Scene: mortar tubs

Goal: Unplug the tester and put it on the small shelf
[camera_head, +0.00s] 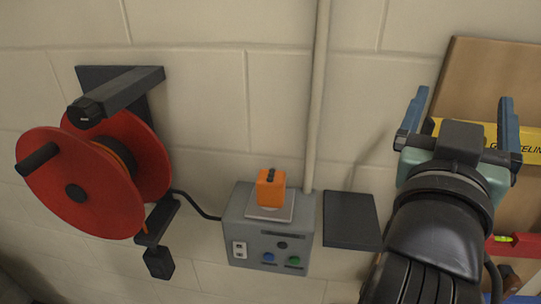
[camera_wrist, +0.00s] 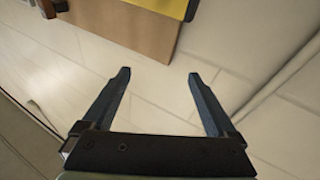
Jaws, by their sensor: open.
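The tester is an orange block (camera_head: 270,187) with a dark mark on top. It sits on a light plate on top of the grey socket box (camera_head: 268,238) on the wall. The small shelf (camera_head: 351,220) is a dark, empty plate just right of the box. My gripper (camera_head: 462,108) is at the right in the head view, apart from both tester and shelf. Its two blue-grey fingers are spread and empty; they also show open in the wrist view (camera_wrist: 158,75). The tester and the shelf are not seen in the wrist view.
A red cable reel (camera_head: 85,185) hangs on a dark bracket at the left. A pipe (camera_head: 317,95) runs up the wall behind the box and shelf. The wall above the tester is clear.

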